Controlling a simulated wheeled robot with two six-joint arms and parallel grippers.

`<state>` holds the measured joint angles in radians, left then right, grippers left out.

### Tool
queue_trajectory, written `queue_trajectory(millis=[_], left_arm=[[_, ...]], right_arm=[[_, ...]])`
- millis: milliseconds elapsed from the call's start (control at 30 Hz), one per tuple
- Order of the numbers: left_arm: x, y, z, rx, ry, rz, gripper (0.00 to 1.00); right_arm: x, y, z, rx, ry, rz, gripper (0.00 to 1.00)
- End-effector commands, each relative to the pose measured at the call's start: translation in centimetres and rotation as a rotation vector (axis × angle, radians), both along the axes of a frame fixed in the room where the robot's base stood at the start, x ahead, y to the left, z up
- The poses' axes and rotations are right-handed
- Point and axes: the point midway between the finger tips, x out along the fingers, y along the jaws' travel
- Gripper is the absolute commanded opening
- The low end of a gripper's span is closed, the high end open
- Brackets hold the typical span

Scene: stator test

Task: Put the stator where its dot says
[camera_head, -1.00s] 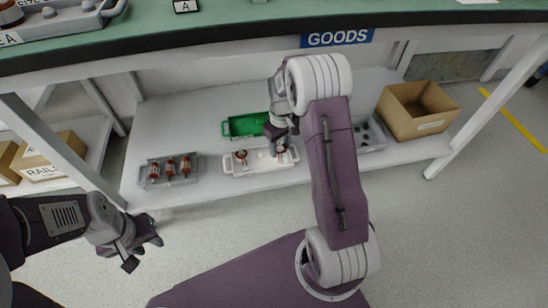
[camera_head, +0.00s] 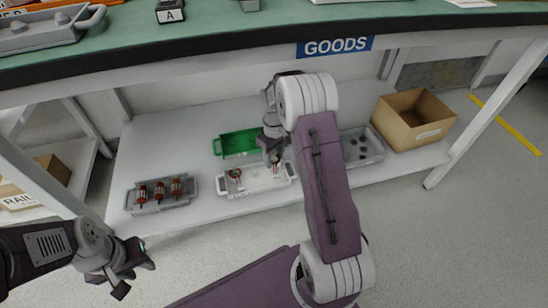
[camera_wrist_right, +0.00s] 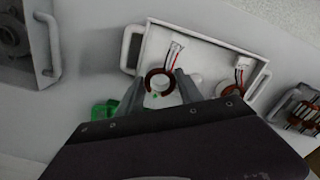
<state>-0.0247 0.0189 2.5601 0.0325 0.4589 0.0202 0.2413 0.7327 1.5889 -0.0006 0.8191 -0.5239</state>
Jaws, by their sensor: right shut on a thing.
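My right gripper (camera_wrist_right: 160,88) is shut on a stator (camera_wrist_right: 149,82), a red-brown ring with wires and a white plug. A small green dot (camera_wrist_right: 155,95) shows by the ring. The gripper is over the white tray (camera_wrist_right: 146,47); a gap below the stator cannot be judged. In the head view the right gripper (camera_head: 273,158) is at the right part of the white tray (camera_head: 228,191). Another stator (camera_head: 236,174) stands in that tray's left part. A green tray (camera_head: 240,143) lies just behind it. My left gripper (camera_head: 136,273) looks open and empty, in front of the shelf.
A grey tray (camera_head: 160,208) with red-and-metal parts stands at the left. Another grey tray (camera_head: 377,157) with dark round parts is at the right, beside an open cardboard box (camera_head: 410,139). The green bench edge (camera_head: 230,32) overhangs the shelf. The green tray looks empty.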

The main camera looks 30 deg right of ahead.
Motion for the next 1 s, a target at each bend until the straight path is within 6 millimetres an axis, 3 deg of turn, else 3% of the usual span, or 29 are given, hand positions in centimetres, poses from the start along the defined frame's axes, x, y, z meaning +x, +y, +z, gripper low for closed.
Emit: queue_trajectory(millis=[367,1000], left_arm=[[0.0,0.0,-0.1,0.000,0.000,0.000,0.34],[0.0,0.0,-0.5,0.000,0.000,0.000,0.34]], right_arm=[[0.0,0.0,-0.1,0.000,-0.001,0.000,0.00],[0.0,0.0,-2.0,0.000,-0.001,0.000,0.00]])
